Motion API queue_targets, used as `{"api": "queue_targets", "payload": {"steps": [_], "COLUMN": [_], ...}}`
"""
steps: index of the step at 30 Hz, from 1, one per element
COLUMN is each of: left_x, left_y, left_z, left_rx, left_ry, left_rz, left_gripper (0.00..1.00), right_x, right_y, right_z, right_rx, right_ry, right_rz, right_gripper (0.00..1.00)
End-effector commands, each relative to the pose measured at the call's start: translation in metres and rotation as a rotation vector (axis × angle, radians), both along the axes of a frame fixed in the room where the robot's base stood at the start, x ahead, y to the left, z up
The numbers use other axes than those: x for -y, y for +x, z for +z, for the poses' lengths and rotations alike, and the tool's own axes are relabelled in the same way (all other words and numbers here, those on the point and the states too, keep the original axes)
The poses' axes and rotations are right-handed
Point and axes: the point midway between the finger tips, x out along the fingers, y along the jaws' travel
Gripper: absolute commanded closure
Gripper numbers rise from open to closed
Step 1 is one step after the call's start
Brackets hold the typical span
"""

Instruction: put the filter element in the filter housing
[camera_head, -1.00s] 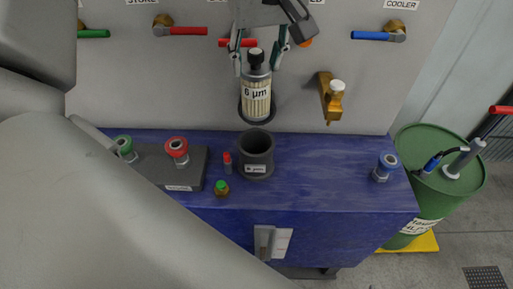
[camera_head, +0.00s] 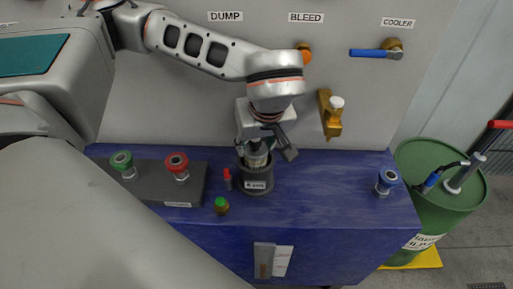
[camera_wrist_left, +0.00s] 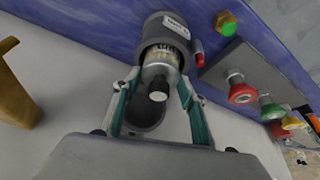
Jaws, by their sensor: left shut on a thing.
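The filter housing (camera_head: 257,184) is a dark grey open-topped cup standing upright on the blue bench. The filter element (camera_head: 257,159) has a pale pleated body and a grey top; its lower part is inside the housing and hidden by it. My left gripper (camera_head: 256,146) is above the housing mouth, shut on the element's upper part. My right gripper is not in view.
A small red-topped part (camera_head: 227,178) and a green-topped fitting (camera_head: 221,205) stand left of the housing. A grey block (camera_head: 192,187) carries green and red couplings.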

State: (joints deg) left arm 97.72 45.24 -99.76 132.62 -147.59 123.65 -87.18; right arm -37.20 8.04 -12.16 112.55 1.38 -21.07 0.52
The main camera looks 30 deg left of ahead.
Motion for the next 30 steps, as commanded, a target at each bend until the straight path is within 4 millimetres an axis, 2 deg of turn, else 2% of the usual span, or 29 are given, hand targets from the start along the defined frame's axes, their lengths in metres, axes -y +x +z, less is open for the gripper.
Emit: {"api": "queue_targets", "payload": {"steps": [4, 16, 17, 18, 19, 30], "left_x": [0.000, 0.000, 0.000, 0.000, 0.000, 0.000], "left_y": [0.000, 0.000, 0.000, 0.000, 0.000, 0.000], "left_z": [-0.016, -0.021, -0.021, -0.020, -0.020, -0.018], "left_rx": [-0.001, 0.002, 0.001, 0.001, 0.001, 0.000], "left_ry": [0.000, -0.001, -0.001, -0.001, -0.001, 0.000], "left_rz": [0.000, 0.000, 0.000, 0.000, 0.000, 0.000], "left_gripper": [0.98, 0.98, 0.56, 0.45, 0.41, 0.41], "right_x": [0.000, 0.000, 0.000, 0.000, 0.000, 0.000], "right_y": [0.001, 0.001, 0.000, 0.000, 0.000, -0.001], "right_z": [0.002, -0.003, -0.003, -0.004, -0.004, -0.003], "right_rx": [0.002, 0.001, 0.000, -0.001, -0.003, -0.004], "right_ry": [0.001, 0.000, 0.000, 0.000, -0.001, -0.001], "right_rz": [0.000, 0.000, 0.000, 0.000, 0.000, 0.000], "right_gripper": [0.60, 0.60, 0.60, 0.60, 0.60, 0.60]}}
